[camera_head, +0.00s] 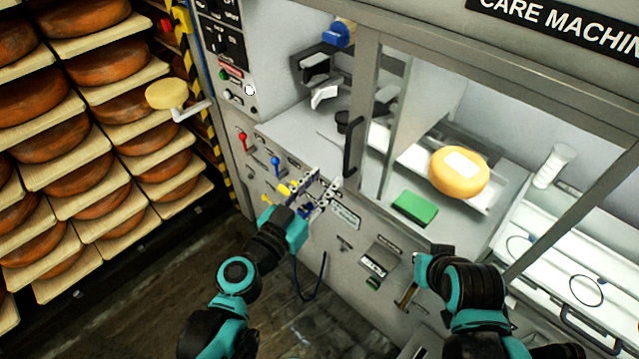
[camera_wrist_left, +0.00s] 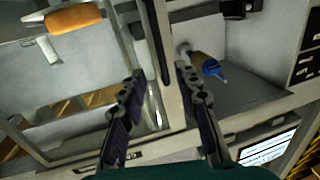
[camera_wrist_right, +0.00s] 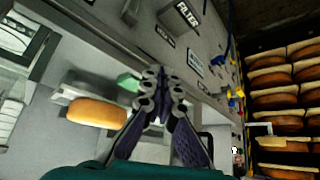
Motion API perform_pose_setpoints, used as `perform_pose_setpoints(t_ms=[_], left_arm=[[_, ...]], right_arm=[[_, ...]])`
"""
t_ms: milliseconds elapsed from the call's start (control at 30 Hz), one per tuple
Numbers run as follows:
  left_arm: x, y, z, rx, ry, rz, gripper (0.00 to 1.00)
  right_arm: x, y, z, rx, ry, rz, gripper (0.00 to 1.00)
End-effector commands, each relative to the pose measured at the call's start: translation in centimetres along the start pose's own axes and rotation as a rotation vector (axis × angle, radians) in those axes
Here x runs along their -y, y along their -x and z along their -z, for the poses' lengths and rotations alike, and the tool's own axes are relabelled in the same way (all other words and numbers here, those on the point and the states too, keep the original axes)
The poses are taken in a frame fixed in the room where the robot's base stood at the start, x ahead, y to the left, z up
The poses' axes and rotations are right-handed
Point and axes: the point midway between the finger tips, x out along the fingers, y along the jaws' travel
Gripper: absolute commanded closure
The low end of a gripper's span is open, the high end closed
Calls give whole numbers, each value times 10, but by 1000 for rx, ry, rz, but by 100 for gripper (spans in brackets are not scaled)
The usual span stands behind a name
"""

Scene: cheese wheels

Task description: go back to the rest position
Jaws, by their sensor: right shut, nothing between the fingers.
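My left gripper (camera_head: 318,192) is in front of the machine's front panel, below the door handle in the head view. Its two fingers stand apart with nothing between them in the left wrist view (camera_wrist_left: 160,72).
The care machine's panel (camera_head: 345,215) is close to both grippers. A yellow-orange cheese wheel with a white label (camera_head: 460,172) and a green block (camera_head: 415,207) are on the machine. A black door handle (camera_head: 352,148) juts out. Shelves of cheese wheels (camera_head: 75,140) fill the left.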

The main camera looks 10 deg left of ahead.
Motion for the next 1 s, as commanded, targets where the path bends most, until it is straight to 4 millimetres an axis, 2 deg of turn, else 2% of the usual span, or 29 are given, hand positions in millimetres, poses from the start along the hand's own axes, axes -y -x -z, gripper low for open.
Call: perform_pose_setpoints(t_ms=[567, 733, 867, 1000], left_arm=[[0, 3, 0, 0, 0, 0, 68], [-6, 3, -5, 49, 7, -34, 68], [-15, 10, -25, 199, 35, -83, 68], [-8, 35, -63, 465, 93, -52, 68]], right_arm=[[0, 0, 0, 0, 0, 0, 100], [0, 0, 0, 0, 0, 0, 100], [0, 0, 0, 0, 0, 0, 100], [0, 0, 0, 0, 0, 0, 100]])
